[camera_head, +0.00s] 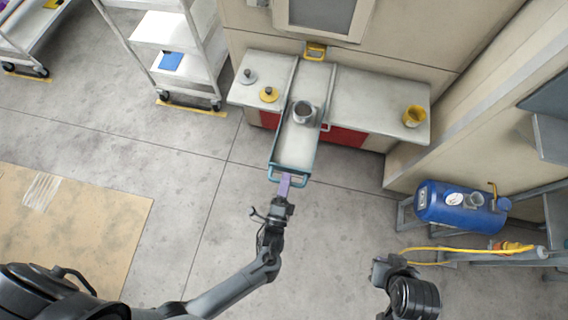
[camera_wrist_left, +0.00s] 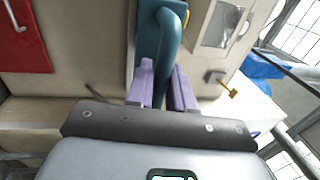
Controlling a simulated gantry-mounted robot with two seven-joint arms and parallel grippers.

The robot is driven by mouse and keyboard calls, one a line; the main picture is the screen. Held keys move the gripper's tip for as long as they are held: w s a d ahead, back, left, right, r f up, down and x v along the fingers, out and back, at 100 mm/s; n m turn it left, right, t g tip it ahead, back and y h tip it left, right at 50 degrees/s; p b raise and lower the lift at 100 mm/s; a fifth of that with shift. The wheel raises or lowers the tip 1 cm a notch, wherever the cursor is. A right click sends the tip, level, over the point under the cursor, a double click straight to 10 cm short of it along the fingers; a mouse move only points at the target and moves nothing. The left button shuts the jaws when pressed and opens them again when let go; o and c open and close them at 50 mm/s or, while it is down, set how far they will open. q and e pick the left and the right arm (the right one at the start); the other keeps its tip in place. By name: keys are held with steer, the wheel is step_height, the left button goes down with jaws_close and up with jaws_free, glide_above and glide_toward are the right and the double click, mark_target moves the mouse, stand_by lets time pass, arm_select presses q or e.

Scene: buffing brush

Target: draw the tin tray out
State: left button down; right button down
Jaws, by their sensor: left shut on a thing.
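The tin tray (camera_head: 292,150) is a long pale tray with a teal rim, sticking out from the counter toward me in the head view. A grey metal pot (camera_head: 303,112) stands in it. My left gripper (camera_head: 285,183) has purple fingers and is shut on the teal handle (camera_head: 288,177) at the tray's near end. In the left wrist view, the handle (camera_wrist_left: 172,40) runs down between the purple fingers (camera_wrist_left: 163,88). My right gripper (camera_head: 390,268) is at the lower right, away from the tray; its fingers do not show clearly.
The counter (camera_head: 380,97) carries a yellow cup (camera_head: 414,116) at right and two small knobbed discs at left. Red panels (camera_head: 345,136) lie beneath it. A blue tank (camera_head: 460,205) stands at right, a white shelf cart (camera_head: 170,30) upper left. The floor before the counter is clear.

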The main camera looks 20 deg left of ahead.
arm_select(q)
steer(key=c, duration=1.2)
jaws_free()
steer(key=v, duration=1)
steer(key=shift+s+d, duration=0.1)
steer(key=shift+s, duration=0.3)
